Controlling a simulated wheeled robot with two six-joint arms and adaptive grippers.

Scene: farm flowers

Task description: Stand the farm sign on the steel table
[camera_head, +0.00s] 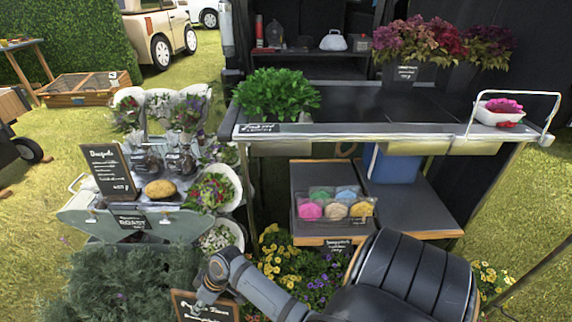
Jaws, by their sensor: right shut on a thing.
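The farm sign (222,312), a small dark chalkboard with a wooden frame and white writing, is at the bottom edge of the head view, partly cut off. My right gripper (201,302) is shut on its upper left part; the fingers hide some of the board. The sign looks roughly upright. The steel table (372,133) stands behind and to the right, its top well above the gripper in the picture. I cannot tell whether the sign touches anything below. My left gripper is out of view.
Green leafy plants (276,95) fill the table's left end, with a small label in front. Dark red flowers (440,42) stand at its back right, and a white tray (497,114) at its right end. The table's middle is clear. A flower stand (78,212) is left.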

